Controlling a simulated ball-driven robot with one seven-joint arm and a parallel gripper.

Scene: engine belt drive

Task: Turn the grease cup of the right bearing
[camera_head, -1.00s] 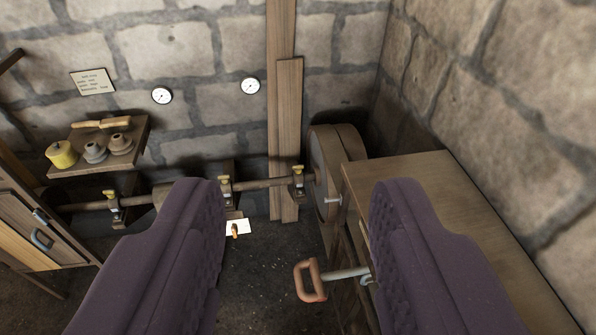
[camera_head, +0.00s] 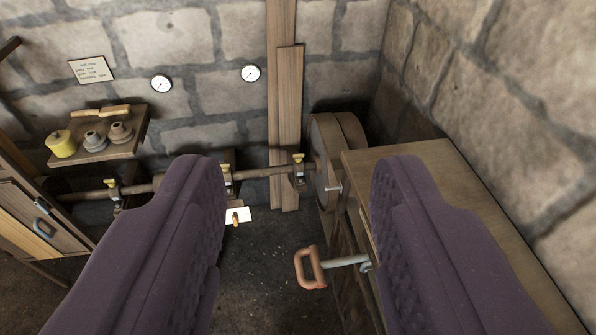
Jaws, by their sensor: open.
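Nothing is held.
Wooden pulleys (camera_head: 325,150) stand beside a wooden bench or box (camera_head: 410,152) at right. A red-handled lever (camera_head: 310,268) sticks out in front. A shelf (camera_head: 132,146) with a yellow tin and pots is on the left wall.

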